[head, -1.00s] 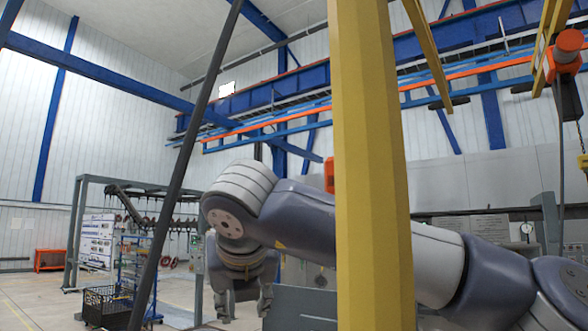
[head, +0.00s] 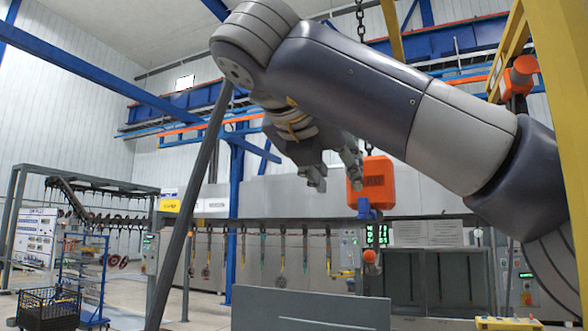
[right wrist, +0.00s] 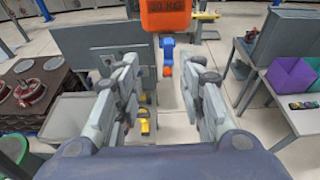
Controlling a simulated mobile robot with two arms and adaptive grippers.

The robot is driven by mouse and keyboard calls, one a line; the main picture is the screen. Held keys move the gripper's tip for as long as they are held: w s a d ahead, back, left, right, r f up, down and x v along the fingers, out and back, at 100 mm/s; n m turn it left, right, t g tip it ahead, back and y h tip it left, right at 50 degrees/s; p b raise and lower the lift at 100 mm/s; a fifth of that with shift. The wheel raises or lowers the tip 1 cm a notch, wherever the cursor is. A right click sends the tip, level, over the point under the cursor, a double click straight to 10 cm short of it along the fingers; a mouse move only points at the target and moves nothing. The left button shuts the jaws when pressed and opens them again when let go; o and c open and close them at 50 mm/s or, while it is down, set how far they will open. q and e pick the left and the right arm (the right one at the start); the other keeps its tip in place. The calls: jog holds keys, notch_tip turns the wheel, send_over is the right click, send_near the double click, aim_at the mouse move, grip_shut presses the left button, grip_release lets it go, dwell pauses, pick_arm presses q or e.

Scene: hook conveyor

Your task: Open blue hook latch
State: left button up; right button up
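The blue hook (head: 368,209) hangs under an orange hoist block (head: 371,181) on a chain, right of centre in the head view. In the right wrist view the blue hook (right wrist: 167,47) hangs below the orange block (right wrist: 165,15), beyond my fingers. Its latch is too small to make out. My right gripper (head: 335,172) is open and empty, up and left of the hook in the head view. In the right wrist view its fingers (right wrist: 163,76) stand apart with the hook between their lines, not touching it. My left gripper is not in view.
A grey panel (head: 310,309) stands low in front. A yellow frame (head: 562,90) is at the right, and a dark slanted pole (head: 188,215) at the left. The right wrist view shows a dark table (right wrist: 40,88) at left and a table with purple and green bins (right wrist: 291,75) at right.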

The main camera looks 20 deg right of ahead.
jog(key=p, duration=0.2)
send_near(362, 200)
jog(key=w+d, duration=0.1)
jog(key=d, duration=0.1)
jog(key=w, duration=0.1)
jog(key=w+d+f, duration=0.1)
jog(key=shift+w+d+f+p, duration=0.2)
jog(key=shift+w+p, duration=0.1)
jog(key=shift+p, duration=0.1)
jog(key=x, duration=0.2)
jog(key=shift+d+f+b, duration=0.15)
jog(key=shift+d+b, duration=0.25)
jog(key=shift+d, duration=0.05)
jog(key=shift+w+d+f, duration=0.1)
jog(key=shift+w+d, duration=0.1)
jog(key=shift+d, duration=0.1)
jog(key=shift+w+d+f, duration=0.15)
jog(key=shift+w+d, duration=0.15)
jog(key=shift+w, duration=0.1)
jog(key=c, duration=0.8)
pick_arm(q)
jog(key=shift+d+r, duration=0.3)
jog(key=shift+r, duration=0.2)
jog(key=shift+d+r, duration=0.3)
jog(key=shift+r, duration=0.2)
pick_arm(e)
grip_shut()
